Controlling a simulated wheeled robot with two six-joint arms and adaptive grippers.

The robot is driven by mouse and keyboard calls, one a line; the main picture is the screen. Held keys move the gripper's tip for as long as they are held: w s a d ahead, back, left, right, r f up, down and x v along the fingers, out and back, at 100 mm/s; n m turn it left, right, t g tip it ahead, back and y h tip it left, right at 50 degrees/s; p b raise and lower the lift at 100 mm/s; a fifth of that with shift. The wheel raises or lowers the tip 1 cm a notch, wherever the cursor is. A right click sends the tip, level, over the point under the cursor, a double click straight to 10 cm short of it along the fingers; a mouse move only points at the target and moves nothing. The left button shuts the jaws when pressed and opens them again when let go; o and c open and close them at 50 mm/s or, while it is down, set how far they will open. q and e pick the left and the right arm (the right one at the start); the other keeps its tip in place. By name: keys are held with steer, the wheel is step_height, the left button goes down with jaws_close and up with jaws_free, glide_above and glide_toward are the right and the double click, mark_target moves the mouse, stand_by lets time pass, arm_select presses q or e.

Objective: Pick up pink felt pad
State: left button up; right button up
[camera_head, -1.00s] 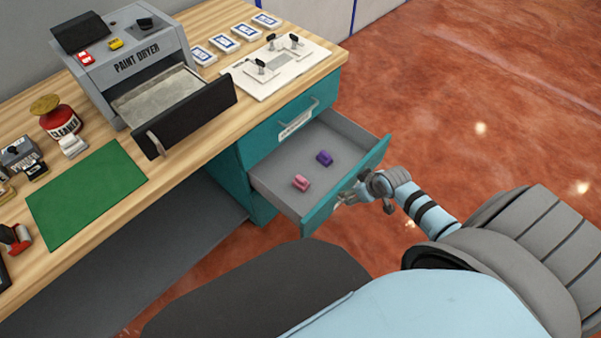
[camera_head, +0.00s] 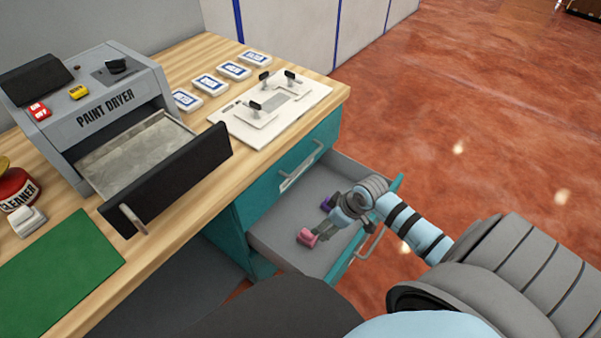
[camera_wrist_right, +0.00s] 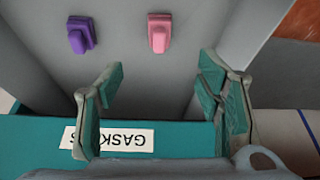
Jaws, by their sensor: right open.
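The pink felt pad (camera_head: 307,238) lies on the floor of the open drawer (camera_head: 280,243). My right gripper (camera_head: 326,222) is over the drawer, close to the pink pad. In the wrist view the right gripper (camera_wrist_right: 160,72) is open with nothing between its fingers. A purple pad (camera_wrist_right: 80,36) lies left of the pink one; in the head view the purple pad (camera_head: 326,203) is partly hidden by the gripper. My left gripper is not in view.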

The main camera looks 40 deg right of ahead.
steer(key=f, duration=0.2)
steer(key=b, duration=0.5)
glide_above(309, 234)
steer(key=s+d, duration=0.1)
steer(key=s, duration=0.2)
steer(key=f, duration=0.6)
steer(key=shift+w+d, duration=0.15)
steer(key=shift+d, duration=0.05)
steer(key=b+x, duration=0.1)
steer(key=x, duration=0.1)
steer(key=b+x, duration=0.3)
steer(key=x, duration=0.2)
steer(key=shift+w+a+r+b, duration=0.1)
steer(key=shift+w+a+b, duration=0.1)
steer(key=shift+w+b, duration=0.1)
steer(key=shift+w+f, duration=0.15)
steer(key=shift+f, duration=0.1)
steer(key=shift+r, duration=0.1)
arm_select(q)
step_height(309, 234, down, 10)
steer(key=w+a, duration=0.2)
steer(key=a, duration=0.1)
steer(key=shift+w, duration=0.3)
arm_select(e)
steer(key=c, duration=1.2)
